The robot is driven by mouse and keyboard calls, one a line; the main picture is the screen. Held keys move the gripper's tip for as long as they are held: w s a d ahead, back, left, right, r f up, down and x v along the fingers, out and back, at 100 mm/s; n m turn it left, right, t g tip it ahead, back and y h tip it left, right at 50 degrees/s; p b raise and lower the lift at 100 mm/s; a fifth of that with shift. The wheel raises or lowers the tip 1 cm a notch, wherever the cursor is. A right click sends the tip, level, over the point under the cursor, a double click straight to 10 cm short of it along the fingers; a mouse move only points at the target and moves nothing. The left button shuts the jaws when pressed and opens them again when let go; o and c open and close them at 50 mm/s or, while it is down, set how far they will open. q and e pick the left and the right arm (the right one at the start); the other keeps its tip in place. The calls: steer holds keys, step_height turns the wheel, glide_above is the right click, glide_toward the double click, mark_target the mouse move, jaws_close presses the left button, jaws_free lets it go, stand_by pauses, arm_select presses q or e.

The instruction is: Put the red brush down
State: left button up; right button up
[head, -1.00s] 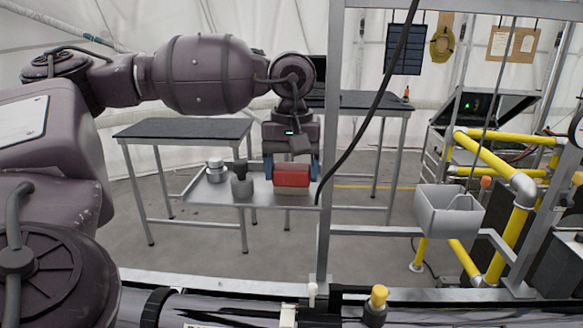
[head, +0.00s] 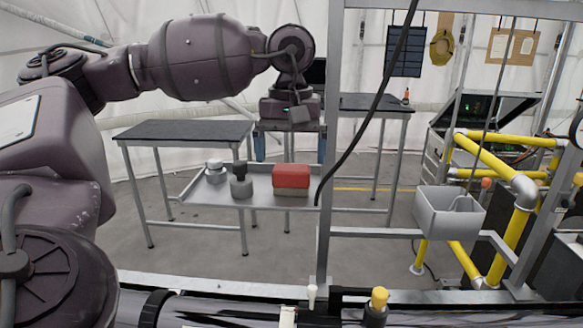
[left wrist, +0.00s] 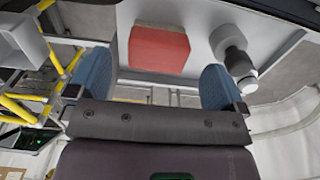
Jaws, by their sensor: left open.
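The red brush (head: 291,176) is a red block with a pale grey-brown lower part. It rests on the right part of a grey metal tray (head: 218,197). In the left wrist view the red brush (left wrist: 159,50) lies beyond and between the fingertips, apart from both. My left gripper (head: 290,146) is open and empty, with its blue fingers spread wide above and behind the brush. It also shows in the left wrist view (left wrist: 158,85). My right gripper is not in view.
A dark grey knobbed object (head: 241,182) and a lighter metal one (head: 214,171) stand on the tray left of the brush. A metal frame post (head: 328,240) and a black hanging cable (head: 368,122) are close on the right. A grey bin (head: 448,212) hangs farther right.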

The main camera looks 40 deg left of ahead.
mark_target(290, 170)
arm_select(q)
step_height(290, 170, up, 6)
steer(key=shift+r, duration=0.1)
steer(key=shift+s+r, duration=0.1)
steer(key=shift+r, duration=0.1)
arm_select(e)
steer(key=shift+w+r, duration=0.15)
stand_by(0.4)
